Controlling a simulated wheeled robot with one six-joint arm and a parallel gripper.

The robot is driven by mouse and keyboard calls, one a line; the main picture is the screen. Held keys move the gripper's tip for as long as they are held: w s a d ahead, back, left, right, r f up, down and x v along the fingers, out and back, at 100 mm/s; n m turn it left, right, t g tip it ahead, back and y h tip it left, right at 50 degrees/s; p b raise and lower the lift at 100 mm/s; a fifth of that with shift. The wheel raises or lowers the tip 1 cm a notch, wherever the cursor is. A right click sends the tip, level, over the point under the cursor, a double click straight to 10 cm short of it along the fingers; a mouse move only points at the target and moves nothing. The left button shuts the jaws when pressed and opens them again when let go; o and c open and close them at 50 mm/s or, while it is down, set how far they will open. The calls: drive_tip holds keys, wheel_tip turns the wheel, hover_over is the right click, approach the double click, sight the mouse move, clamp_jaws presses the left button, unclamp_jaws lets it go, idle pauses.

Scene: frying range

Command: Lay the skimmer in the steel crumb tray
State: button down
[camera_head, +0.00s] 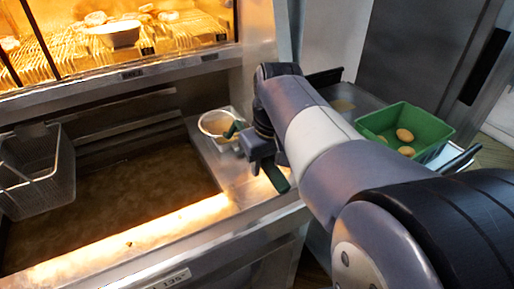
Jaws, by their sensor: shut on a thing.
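The skimmer (216,123) has a round, pale-rimmed head and a green handle. The head is over the steel ledge at the right end of the fryer; I cannot tell whether it touches the ledge. My gripper (258,158) is shut on the green handle, which shows on both sides of the jaws. A steel surface with a brownish patch, apparently the crumb tray (362,98), lies right of the fryer behind my arm. My arm hides much of it.
A green bin (438,134) holding a few round tan pieces stands at the right. The fryer's oil well (120,205) lies left of my gripper, with a wire basket (40,180) at its left. A lit food warmer (120,68) stands behind.

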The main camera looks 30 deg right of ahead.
drive_tip(key=shift+w+d+f, duration=0.9)
drive_tip(key=shift+w+d, duration=1.7)
drive_tip(key=shift+w, duration=2.2)
wheel_tip(320, 180, down, 6)
drive_tip(key=b, duration=0.3)
drive_tip(key=shift+w+d+f+b, duration=0.15)
drive_tip(key=shift+w+f+b, duration=0.1)
drive_tip(key=shift+b, duration=0.15)
drive_tip(key=c, duration=1)
unclamp_jaws()
drive_tip(key=shift+o, duration=0.2)
drive_tip(key=shift+r, duration=0.1)
wheel_tip(320, 180, up, 6)
drive_tip(key=p, duration=0.5)
drive_tip(key=shift+p, duration=0.3)
